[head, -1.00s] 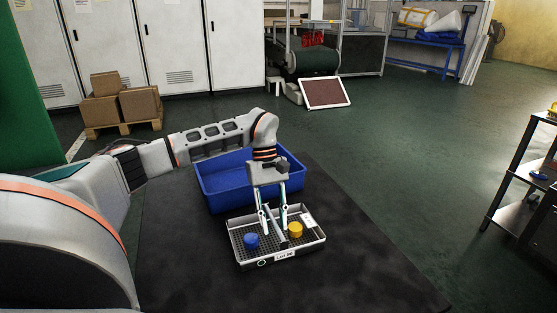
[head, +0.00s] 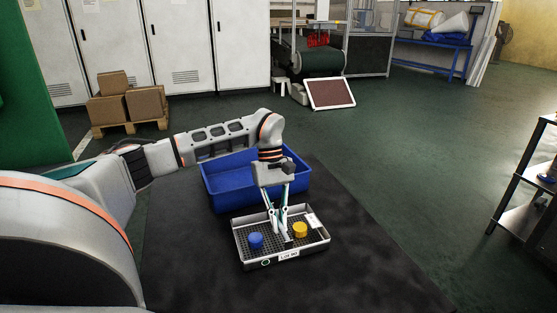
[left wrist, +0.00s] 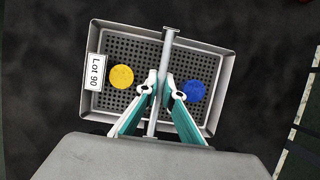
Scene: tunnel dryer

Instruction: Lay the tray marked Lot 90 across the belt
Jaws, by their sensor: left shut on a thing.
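My left gripper (head: 279,227) points down and is shut on that bar, between the two pieces. A dark green belt (head: 322,62) shows at the back. My right gripper is not in view.
A blue bin (head: 232,190) stands right behind the tray, under my left forearm. The dark table top (head: 370,260) is clear to the right. A tilted brown panel with a white frame (head: 330,93) stands before the belt. Boxes on a pallet (head: 128,105) are at back left.

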